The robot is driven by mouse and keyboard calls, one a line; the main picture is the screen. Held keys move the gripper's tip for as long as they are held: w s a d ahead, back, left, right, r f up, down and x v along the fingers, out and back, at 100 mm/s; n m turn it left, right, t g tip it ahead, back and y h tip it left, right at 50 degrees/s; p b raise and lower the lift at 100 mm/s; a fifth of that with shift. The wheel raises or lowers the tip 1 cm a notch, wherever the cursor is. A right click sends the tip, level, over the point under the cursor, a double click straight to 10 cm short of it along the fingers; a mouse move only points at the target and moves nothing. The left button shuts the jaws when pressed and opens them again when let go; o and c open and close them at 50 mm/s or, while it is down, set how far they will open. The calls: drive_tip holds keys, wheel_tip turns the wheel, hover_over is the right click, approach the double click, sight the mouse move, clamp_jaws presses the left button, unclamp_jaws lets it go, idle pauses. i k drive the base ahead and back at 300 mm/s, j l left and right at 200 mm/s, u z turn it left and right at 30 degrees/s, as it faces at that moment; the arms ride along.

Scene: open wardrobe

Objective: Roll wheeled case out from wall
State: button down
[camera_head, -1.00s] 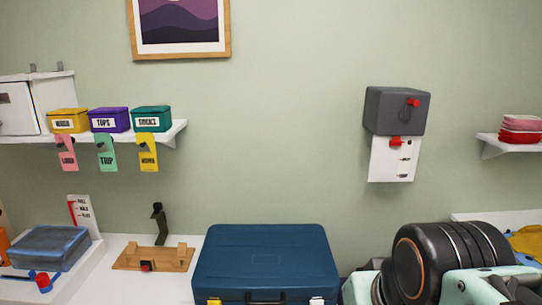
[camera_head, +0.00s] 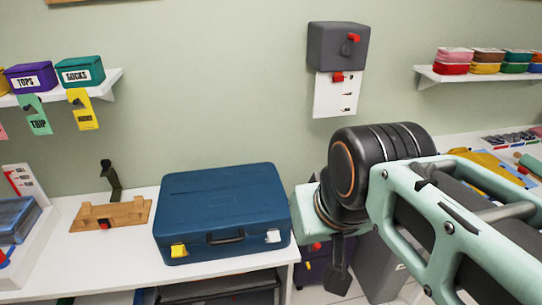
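A dark purple case-like object (camera_head: 312,276) stands low in the gap to the right of the white bench, near the wall. It is probably the wheeled case, but my arm hides most of it, and no wheels or handle can be made out. Small red and yellow parts show near it. My gripper (camera_head: 338,281) hangs below my black and mint arm, in front of or beside this object. Only a dark finger part shows, so its opening and any contact cannot be told.
A blue hard case (camera_head: 222,210) with yellow and white latches lies on the white bench (camera_head: 130,262), left of my arm. A grey wall box (camera_head: 338,48) hangs above. A grey panel (camera_head: 378,272) stands right of the gap. Pale floor shows below my gripper.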

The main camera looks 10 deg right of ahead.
sight(320, 260)
drive_tip(key=z, duration=0.75)
